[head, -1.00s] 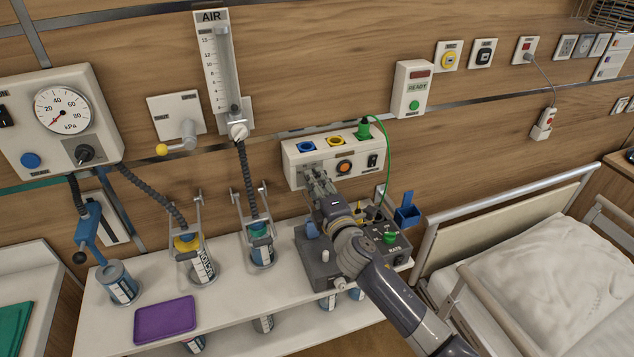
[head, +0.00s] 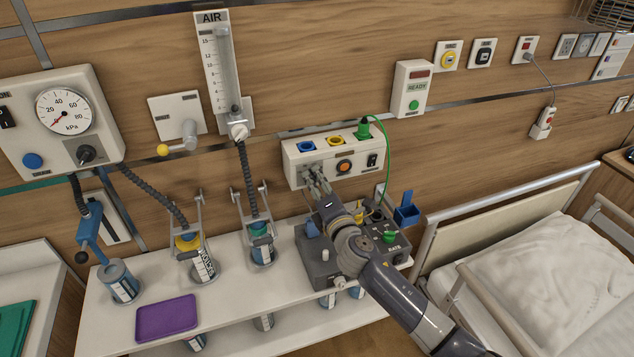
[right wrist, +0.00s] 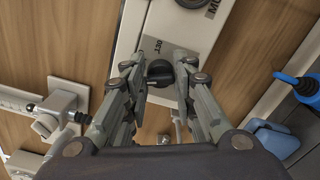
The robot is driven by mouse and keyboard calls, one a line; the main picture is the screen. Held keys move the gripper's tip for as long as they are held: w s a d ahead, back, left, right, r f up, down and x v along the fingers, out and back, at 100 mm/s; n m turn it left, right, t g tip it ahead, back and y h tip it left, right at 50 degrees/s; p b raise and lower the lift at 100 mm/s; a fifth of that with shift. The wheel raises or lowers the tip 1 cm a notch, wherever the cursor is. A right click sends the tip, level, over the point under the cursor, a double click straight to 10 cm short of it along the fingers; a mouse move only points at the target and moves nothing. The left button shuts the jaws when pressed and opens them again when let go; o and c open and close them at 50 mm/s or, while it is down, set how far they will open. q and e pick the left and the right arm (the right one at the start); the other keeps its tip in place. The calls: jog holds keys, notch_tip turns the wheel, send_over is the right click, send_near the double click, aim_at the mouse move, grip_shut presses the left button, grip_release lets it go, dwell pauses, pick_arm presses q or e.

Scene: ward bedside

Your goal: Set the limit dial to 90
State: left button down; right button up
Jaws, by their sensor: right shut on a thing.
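The limit dial (right wrist: 159,72) is a dark round knob on a grey plate with a partly readable label. In the right wrist view it sits between the fingertips of my right gripper (right wrist: 158,68), which is shut on it. In the head view my right gripper (head: 314,180) reaches the lower left of the white wall panel (head: 325,157) and hides the dial. The dial's pointer and exact setting cannot be read. My left gripper is not in view.
The panel carries blue, yellow and green sockets, an orange button (head: 344,167) and a switch. A grey control box (head: 318,270) stands on the shelf below my right arm. A green cable (head: 387,150) hangs right of the panel. A bed (head: 530,250) stands at right.

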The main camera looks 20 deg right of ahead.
jog(key=o, duration=1.1)
jog(key=shift+c, duration=0.2)
jog(key=shift+s, duration=0.1)
jog(key=s, duration=1.1)
jog(key=shift+s+d, duration=0.2)
jog(key=shift+s, duration=0.2)
